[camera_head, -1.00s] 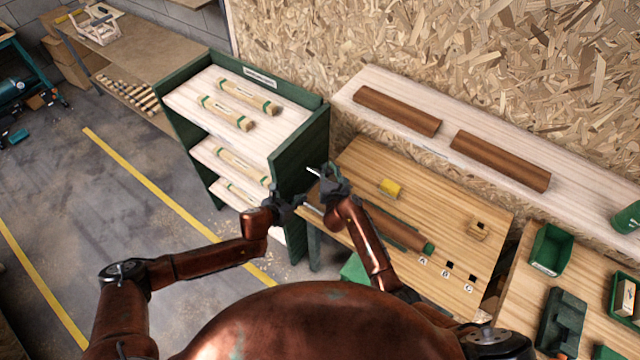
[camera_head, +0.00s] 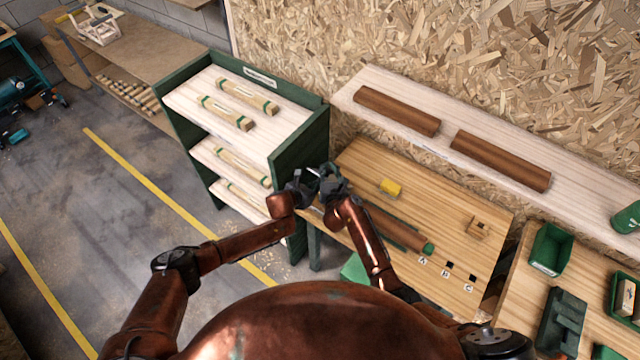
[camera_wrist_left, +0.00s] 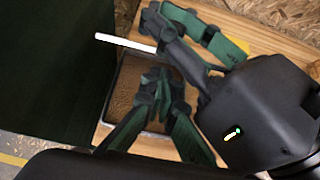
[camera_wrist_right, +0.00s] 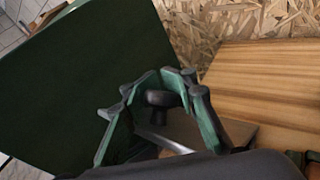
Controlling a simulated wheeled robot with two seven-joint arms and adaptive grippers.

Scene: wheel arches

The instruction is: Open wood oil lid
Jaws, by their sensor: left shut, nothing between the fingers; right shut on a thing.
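My right gripper (camera_head: 332,178) is shut on a thin pale rod, which shows as a white bar (camera_wrist_left: 125,42) pointing left in the left wrist view. A dark rounded piece (camera_wrist_right: 162,98) sits between the right fingers in the right wrist view. My left gripper (camera_head: 305,185) is shut and empty, close to the right one. In the left wrist view its fingertips (camera_wrist_left: 158,88) are over a grey-rimmed container with a brown top (camera_wrist_left: 126,78), seemingly the wood oil tin. I cannot tell whether they touch it. In the head view the arms hide this container.
The green shelf unit (camera_head: 305,145) stands close behind and left of the grippers. The wooden table (camera_head: 455,215) bears a yellow block (camera_head: 390,187), a brown roller-like piece (camera_head: 400,230) and a small wooden block (camera_head: 478,229). Green bins (camera_head: 550,250) stand at the right.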

